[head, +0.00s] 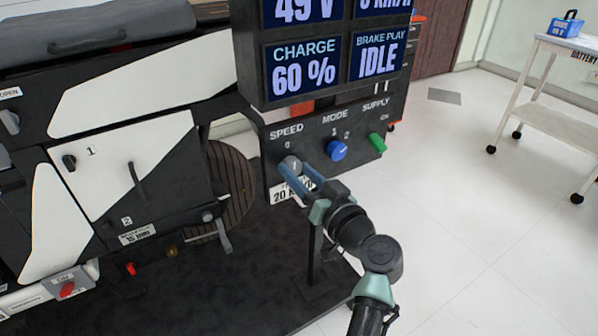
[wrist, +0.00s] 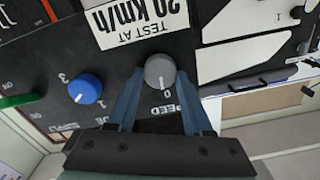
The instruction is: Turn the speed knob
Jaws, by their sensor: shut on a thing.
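The grey speed knob (head: 291,164) sits on the black control panel (head: 268,180), under the SPEED label and a 0 mark. In the wrist view the grey knob (wrist: 160,71) lies between the two blue fingers, its white pointer line toward the 0. My gripper (head: 299,175) is shut on the knob, one finger on each side. It also shows in the wrist view (wrist: 156,82). A white plate reading TEST AT 20 km/h (wrist: 140,18) is beside the knob; in the head view my gripper partly covers it.
A blue mode knob (head: 337,150) and a green supply switch (head: 377,143) stand right of the speed knob. Screens above show CHARGE 60 % (head: 301,68) and IDLE (head: 378,58). A white trolley (head: 545,115) stands at the right; the floor before it is clear.

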